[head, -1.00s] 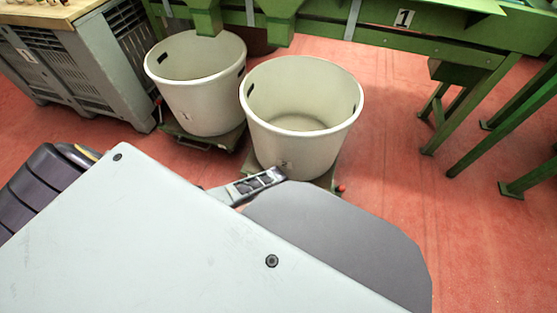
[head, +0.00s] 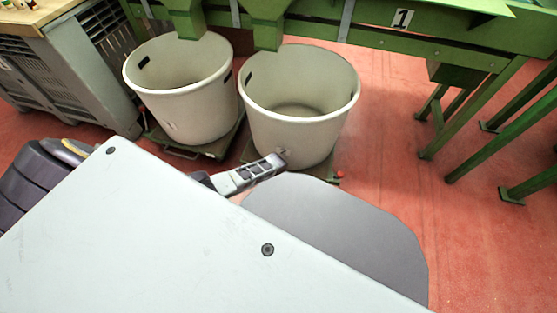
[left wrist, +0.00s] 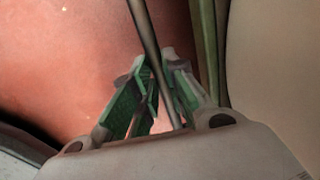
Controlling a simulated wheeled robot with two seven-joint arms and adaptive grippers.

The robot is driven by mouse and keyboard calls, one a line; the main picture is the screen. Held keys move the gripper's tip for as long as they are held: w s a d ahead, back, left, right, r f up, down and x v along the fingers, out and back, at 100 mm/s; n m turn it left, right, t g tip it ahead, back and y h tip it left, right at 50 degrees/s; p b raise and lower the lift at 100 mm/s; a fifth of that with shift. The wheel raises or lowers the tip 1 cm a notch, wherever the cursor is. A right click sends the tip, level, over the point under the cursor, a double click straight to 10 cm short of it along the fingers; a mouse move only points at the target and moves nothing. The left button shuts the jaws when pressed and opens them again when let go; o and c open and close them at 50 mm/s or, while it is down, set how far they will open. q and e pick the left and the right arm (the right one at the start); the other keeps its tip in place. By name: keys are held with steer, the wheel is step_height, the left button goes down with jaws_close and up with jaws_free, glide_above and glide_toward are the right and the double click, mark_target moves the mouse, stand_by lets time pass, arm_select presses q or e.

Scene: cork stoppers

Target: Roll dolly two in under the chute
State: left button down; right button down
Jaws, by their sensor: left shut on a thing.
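A pale round tub (head: 300,135) stands on a low green dolly (head: 337,174) in the head view; the dolly is mostly hidden by the tub and my own body. A small mark on the tub is too small to read. A green chute (head: 267,30) hangs from the green frame and overlaps the tub's back rim in the picture. My left gripper (head: 272,163) is low at the tub's near side. In the left wrist view, my left gripper (left wrist: 155,95) is shut around a thin dark metal bar (left wrist: 148,35). My right gripper is not in view.
Another tub (head: 185,105) on a green dolly (head: 213,149) stands close on the left, near another chute (head: 187,20). A grey crate (head: 95,75) is at far left. Green frame legs (head: 480,120) stand at right. Red floor (head: 385,165) is clear between.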

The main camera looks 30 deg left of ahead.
arm_select(q)
steer(key=shift+w+a+r, duration=0.1)
steer(key=shift+w, duration=0.25)
steer(key=c, duration=1.5)
jaws_free()
steer(key=shift+o, duration=0.2)
steer(key=shift+s, duration=0.1)
steer(key=shift+r, duration=0.15)
steer(key=shift+s+r, duration=0.3)
steer(key=shift+r, duration=0.6)
step_height(320, 180, up, 10)
steer(key=s, duration=0.1)
steer(key=shift+s+d+f, duration=0.25)
steer(key=shift+s+d, duration=0.05)
